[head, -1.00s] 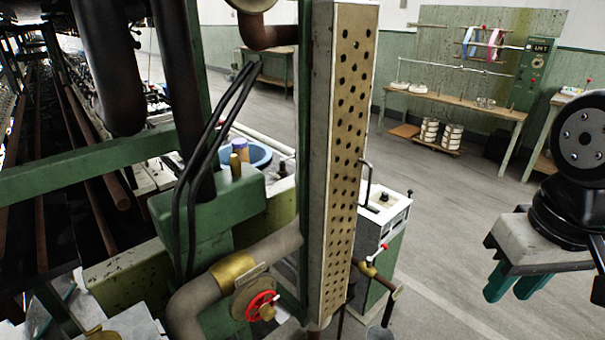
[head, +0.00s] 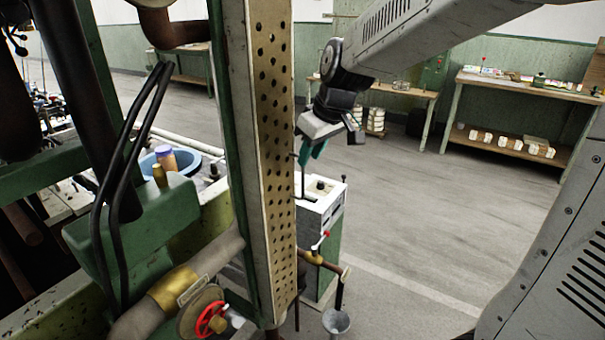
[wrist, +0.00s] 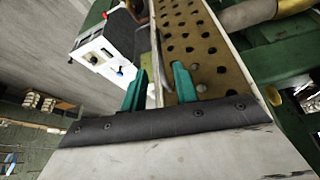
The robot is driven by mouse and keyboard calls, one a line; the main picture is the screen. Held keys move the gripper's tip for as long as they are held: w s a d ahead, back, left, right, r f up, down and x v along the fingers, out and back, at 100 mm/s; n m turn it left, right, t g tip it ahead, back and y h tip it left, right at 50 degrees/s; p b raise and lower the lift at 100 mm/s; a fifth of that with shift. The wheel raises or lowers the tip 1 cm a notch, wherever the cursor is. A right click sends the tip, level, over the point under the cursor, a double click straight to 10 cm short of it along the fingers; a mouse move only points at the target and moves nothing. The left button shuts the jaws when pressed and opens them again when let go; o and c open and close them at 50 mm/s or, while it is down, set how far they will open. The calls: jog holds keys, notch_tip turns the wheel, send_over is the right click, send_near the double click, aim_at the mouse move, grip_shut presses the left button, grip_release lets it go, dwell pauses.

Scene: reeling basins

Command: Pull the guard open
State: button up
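The guard (head: 270,130) is a tall, narrow tan panel with rows of round holes and a pale rim, standing upright in the middle of the head view. It also shows in the wrist view (wrist: 205,55). A thin bar handle (wrist: 156,60) runs along its edge. My gripper (head: 308,155) is beside the guard's right edge, partly screening the handle in the head view. In the wrist view its two teal fingers (wrist: 159,70) stand apart, with the handle in the gap between them. I cannot tell whether either finger touches it.
A white-topped control box (head: 318,205) stands just behind the guard. A red valve wheel (head: 210,318) and thick pipes are at lower left. A small bucket (head: 336,322) sits below. Open floor (head: 400,240) lies to the right, before a shelf bench (head: 520,85).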

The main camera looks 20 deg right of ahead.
send_over(302, 195)
jog(key=f, duration=0.6)
jog(key=shift+w+d+f, duration=0.1)
jog(key=shift+w+f, duration=0.1)
jog(key=shift+f, duration=0.15)
jog(key=shift+c, duration=0.3)
grip_shut()
